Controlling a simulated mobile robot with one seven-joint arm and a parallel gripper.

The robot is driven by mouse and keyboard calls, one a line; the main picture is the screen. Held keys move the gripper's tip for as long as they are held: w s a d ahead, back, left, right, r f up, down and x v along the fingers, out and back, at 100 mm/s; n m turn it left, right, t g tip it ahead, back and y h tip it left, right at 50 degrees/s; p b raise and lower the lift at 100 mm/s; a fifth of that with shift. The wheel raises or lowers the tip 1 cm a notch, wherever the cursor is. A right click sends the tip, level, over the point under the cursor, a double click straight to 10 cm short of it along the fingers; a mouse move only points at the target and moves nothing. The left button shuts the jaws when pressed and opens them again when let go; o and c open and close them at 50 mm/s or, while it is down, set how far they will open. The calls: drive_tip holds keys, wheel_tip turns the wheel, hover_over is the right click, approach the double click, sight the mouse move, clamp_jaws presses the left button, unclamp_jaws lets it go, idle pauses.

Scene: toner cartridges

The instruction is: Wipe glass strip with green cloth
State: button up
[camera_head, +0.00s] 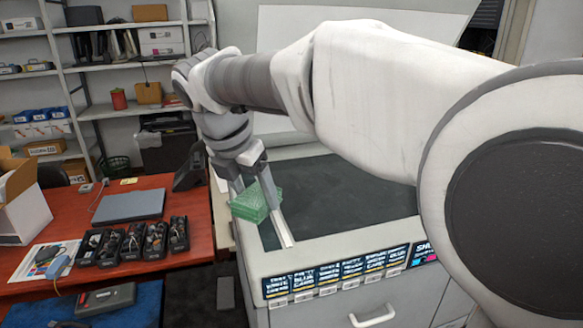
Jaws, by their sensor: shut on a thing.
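My gripper (257,190) is shut on the green cloth (250,204), a folded light-green block, over the left part of the white machine. The light glass strip (286,236) runs along the left side of the machine's dark top, just right of the cloth, and its front end shows. The rest of the strip is hidden behind my gripper and the cloth. I cannot tell whether the cloth touches the strip.
The machine's dark top (345,200) is clear to the right, with a row of labels (335,277) along its front edge. A red table (185,205) at left holds black trays (133,240), a grey laptop-like slab (130,205) and a white box (22,205). Shelves (125,60) stand behind.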

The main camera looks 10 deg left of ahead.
drive_tip(key=shift+r+p, duration=0.8)
drive_tip(key=shift+r, duration=0.35)
